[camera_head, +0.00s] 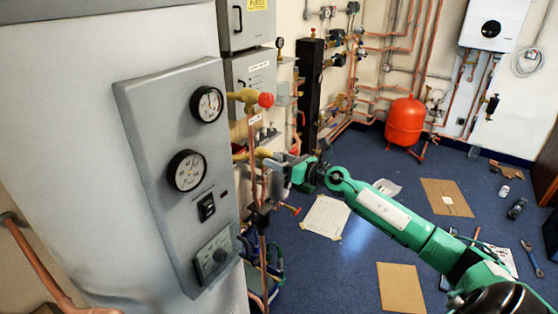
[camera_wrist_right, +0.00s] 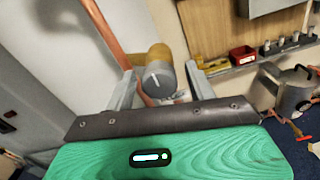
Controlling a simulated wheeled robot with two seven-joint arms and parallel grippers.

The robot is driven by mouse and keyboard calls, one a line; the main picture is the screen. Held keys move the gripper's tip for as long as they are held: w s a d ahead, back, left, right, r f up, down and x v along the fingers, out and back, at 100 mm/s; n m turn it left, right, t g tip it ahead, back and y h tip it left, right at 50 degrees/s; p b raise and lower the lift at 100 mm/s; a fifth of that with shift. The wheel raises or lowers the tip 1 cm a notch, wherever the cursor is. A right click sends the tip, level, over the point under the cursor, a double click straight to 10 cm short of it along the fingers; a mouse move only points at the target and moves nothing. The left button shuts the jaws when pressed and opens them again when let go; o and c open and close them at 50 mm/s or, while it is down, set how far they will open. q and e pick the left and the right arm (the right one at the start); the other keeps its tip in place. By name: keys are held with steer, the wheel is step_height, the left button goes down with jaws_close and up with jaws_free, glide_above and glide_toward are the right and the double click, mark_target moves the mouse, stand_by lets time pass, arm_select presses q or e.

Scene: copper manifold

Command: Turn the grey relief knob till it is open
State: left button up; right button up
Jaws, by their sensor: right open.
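The grey relief knob (camera_wrist_right: 160,80) sits on the end of a brass body (camera_wrist_right: 158,54) in the right wrist view, with a short pale mark on its face. My right gripper (camera_wrist_right: 161,78) is open, its two fingers on either side of the knob with a visible gap at each side. In the head view the right gripper (camera_head: 277,171) is at the brass valve (camera_head: 258,153) beside the grey panel. There the gripper mostly hides the knob, so its angle is unclear. My left gripper is not in view.
A red knob (camera_head: 266,99) on another brass valve is just above the gripper. The grey panel (camera_head: 165,112) with two gauges stands close to the left. Copper pipe (camera_wrist_right: 103,32) runs near the left finger.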

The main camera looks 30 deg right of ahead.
steer(key=c, duration=1)
steer(key=shift+r+m+p, duration=0.15)
steer(key=shift+m+p, duration=0.75)
steer(key=shift+m, duration=0.2)
steer(key=m+p, duration=0.2)
steer(key=m, duration=0.1)
steer(key=m+p, duration=0.2)
steer(key=m, duration=0.1)
steer(key=shift+m, duration=0.4)
steer(key=shift+m+p, duration=0.75)
steer(key=shift+m, duration=0.65)
